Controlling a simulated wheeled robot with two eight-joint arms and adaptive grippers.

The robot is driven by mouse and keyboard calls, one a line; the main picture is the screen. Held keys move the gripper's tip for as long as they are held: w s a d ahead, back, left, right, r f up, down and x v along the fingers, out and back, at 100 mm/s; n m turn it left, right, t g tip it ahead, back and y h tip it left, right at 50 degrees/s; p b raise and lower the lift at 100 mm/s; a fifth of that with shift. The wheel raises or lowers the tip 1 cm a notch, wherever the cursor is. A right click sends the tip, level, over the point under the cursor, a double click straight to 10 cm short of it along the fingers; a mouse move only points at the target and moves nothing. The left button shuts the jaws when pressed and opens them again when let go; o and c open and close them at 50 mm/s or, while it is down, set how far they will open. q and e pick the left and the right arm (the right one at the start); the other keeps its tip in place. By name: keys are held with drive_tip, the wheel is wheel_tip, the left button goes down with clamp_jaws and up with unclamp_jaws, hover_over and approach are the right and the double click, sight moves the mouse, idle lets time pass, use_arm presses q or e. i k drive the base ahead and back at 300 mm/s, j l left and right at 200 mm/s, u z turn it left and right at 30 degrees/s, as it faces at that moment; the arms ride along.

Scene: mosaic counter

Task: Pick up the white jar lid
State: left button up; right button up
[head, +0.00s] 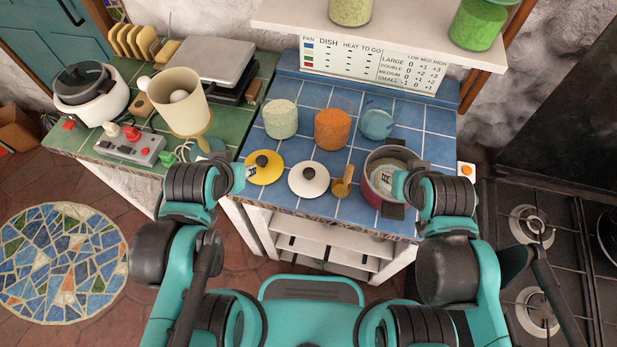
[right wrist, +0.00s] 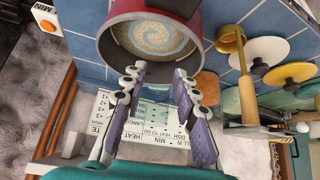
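The white jar lid (head: 309,184) has a dark knob and lies on the blue tiled counter, between the yellow lid (head: 264,171) and a brass scoop (head: 342,187). It also shows in the right wrist view (right wrist: 266,50), at the right. My left gripper (head: 245,174) is at the left edge of the yellow lid, left of the white lid; its fingers are too small to judge. My right gripper (head: 390,180) is at the red pot (head: 378,193), right of the white lid. In the right wrist view its fingers (right wrist: 160,76) are apart, with nothing between them.
Jars with pale (head: 281,119), orange (head: 332,130) and blue (head: 377,124) contents stand behind the lids. A shelf (head: 380,40) overhangs the back. A beige pitcher (head: 181,105) and power strip (head: 128,147) stand at left; a stove (head: 560,220) is at right.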

sight(307, 179)
drive_tip(key=k+l+z, duration=0.1)
drive_tip(key=z, duration=0.3)
drive_tip(key=k+l+z, duration=0.25)
drive_tip(key=z, duration=0.2)
drive_tip(key=k, duration=0.05)
